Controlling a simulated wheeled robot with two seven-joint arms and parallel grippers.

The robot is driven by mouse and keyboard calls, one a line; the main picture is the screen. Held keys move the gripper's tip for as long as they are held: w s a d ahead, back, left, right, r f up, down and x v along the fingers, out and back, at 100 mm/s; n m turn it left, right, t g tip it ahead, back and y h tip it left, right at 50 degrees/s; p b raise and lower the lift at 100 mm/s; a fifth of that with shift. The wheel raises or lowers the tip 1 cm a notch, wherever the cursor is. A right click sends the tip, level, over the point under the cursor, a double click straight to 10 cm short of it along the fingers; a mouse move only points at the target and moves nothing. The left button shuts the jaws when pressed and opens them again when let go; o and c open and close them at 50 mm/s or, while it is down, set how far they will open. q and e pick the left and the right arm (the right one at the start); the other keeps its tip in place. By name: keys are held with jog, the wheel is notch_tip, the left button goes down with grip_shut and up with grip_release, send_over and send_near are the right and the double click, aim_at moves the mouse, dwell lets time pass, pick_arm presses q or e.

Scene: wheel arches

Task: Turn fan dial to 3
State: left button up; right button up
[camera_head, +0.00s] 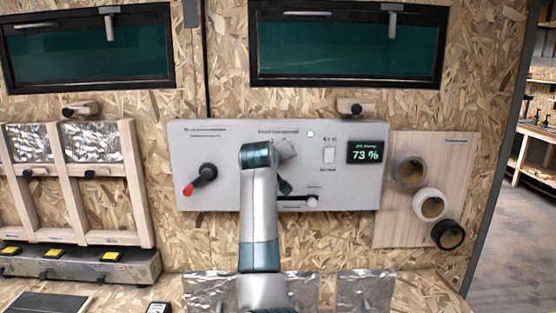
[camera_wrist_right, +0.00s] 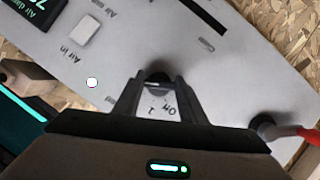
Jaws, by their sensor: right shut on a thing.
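The grey control panel (camera_head: 225,140) is fixed to the chipboard wall; it also shows in the wrist view (camera_wrist_right: 240,90), turned round. My right gripper (camera_wrist_right: 158,84) is shut on the fan dial (camera_wrist_right: 158,75), a small dark knob mostly hidden between the two fingers. The labels "Off" and "1" show between the fingers on the panel. Where the dial points cannot be read. In the head view my right arm covers the dial and most of the gripper. My left gripper is not in view.
Left of my arm is a black lever with a red tip (camera_head: 188,189). To the right are a white switch (camera_head: 329,155), a display reading 73 % (camera_head: 367,151) and a slider (camera_head: 312,201). Tape rolls (camera_head: 430,204) hang on a board further right.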

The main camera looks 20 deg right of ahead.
jog(key=shift+f, duration=0.2)
jog(key=o, duration=1.1)
jog(key=shift+c, duration=0.2)
jog(key=shift+r, duration=0.1)
jog(key=b+v, duration=0.6)
jog(key=v, duration=1.1)
jog(key=shift+s+a, duration=0.15)
